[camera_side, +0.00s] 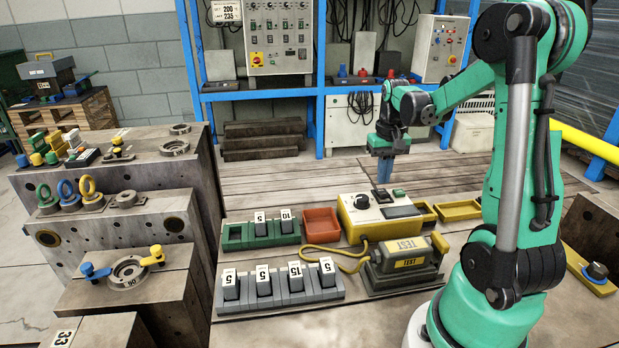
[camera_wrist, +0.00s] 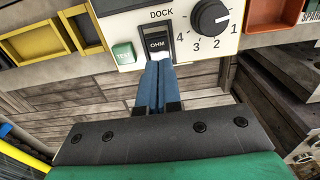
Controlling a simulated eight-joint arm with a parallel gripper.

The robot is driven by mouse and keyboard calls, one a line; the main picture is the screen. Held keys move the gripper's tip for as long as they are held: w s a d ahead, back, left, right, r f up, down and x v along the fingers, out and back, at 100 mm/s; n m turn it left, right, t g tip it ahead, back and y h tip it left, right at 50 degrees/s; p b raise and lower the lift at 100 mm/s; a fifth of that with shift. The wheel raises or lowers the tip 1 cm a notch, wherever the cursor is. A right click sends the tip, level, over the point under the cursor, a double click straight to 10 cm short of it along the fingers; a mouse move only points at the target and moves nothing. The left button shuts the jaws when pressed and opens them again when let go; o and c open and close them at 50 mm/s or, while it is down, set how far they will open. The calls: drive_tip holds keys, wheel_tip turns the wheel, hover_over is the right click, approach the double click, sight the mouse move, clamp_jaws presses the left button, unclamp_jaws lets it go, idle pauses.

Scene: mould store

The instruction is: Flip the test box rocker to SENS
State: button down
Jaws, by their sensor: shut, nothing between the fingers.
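The test box (camera_side: 356,222) is yellow with a pale top and stands on the bench right of centre in the side view. In the wrist view, the test box (camera_wrist: 188,55) shows a black rocker (camera_wrist: 158,34) marked OHM, below the word DOCK. No SENS marking can be read. My gripper (camera_wrist: 158,66) has its blue fingers together and empty, with the tips at the near edge of the rocker; I cannot tell whether they touch it. In the side view, my gripper (camera_side: 384,181) points down at the box's far side.
A black dial (camera_wrist: 211,17) numbered 1 to 4 and a green button (camera_wrist: 123,52) flank the rocker. An orange tray (camera_side: 321,219) and yellow trays (camera_side: 461,209) sit beside the box. A yellow-cabled TEST unit (camera_side: 403,262) stands in front. Planks behind the box are clear.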

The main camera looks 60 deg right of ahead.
sight(381, 191)
drive_tip(key=shift+r, duration=2.5)
drive_tip(key=w+a+n+t, duration=0.3)
drive_tip(key=a+n+t, duration=0.4)
drive_tip(key=a, duration=1.7)
drive_tip(key=shift+w+r+n, duration=0.15)
drive_tip(key=shift+r+n, duration=0.15)
drive_tip(key=shift+n, duration=0.7)
